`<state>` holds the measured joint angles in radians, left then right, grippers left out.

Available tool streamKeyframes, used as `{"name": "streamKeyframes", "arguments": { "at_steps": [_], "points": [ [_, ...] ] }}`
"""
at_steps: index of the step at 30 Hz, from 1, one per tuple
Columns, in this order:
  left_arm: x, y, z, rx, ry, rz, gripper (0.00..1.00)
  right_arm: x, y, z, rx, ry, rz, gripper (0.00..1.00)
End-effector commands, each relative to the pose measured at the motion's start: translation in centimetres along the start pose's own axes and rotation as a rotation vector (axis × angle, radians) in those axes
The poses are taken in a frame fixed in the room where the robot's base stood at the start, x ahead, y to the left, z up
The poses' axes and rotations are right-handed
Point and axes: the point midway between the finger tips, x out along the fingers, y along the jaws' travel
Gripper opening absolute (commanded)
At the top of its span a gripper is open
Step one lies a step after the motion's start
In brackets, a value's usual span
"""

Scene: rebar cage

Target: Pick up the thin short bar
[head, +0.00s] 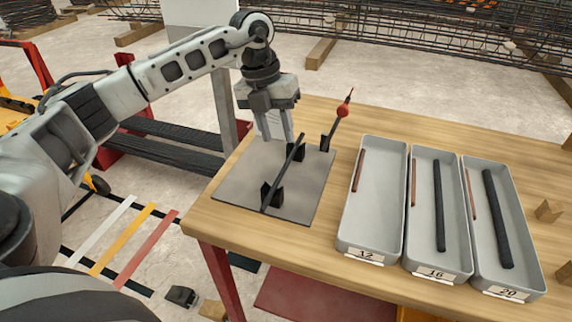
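A thin dark bar (284,172) lies across two black supports on a grey plate (235,180) on the wooden table. It is the thinnest dark bar I see, and I take it for the thin short bar. My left gripper (279,138) points down over the far part of the plate, close to the bar's far end. Its fingers look apart with nothing clearly between them. I cannot tell its exact height above the plate. My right gripper is not in view.
Grey trays labelled 12 (381,195), 16 (422,265) and 20 (500,287) stand to the right; each holds a thin reddish strip. Trays 16 and 20 also hold dark bars (439,205) (497,218).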

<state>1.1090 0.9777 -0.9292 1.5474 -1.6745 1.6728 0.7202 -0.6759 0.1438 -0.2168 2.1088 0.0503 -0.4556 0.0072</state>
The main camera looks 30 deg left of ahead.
Motion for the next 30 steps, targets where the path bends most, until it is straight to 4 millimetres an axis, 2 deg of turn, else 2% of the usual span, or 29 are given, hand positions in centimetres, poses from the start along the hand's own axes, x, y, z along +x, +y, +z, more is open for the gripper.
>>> {"name": "streamKeyframes", "arguments": {
  "at_steps": [3,8,18,26,29,30],
  "points": [
    [1.4,0.0,0.0,0.001,0.001,0.000,0.36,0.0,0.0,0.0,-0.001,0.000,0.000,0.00],
    [2.3,0.0,0.1,0.001,0.000,-0.001,0.36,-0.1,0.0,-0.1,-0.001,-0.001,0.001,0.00],
    [6.8,0.1,0.4,0.001,0.001,-0.002,0.36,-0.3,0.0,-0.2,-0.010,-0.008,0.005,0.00],
    [7.1,0.1,0.5,0.001,-0.001,-0.001,0.36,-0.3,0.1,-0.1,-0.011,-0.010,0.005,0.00],
    [7.1,0.1,0.5,0.001,-0.001,-0.002,0.14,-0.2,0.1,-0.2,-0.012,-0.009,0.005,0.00],
    [7.1,0.1,0.5,0.001,-0.001,-0.002,0.03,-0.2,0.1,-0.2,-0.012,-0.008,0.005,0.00]
  ]
}}
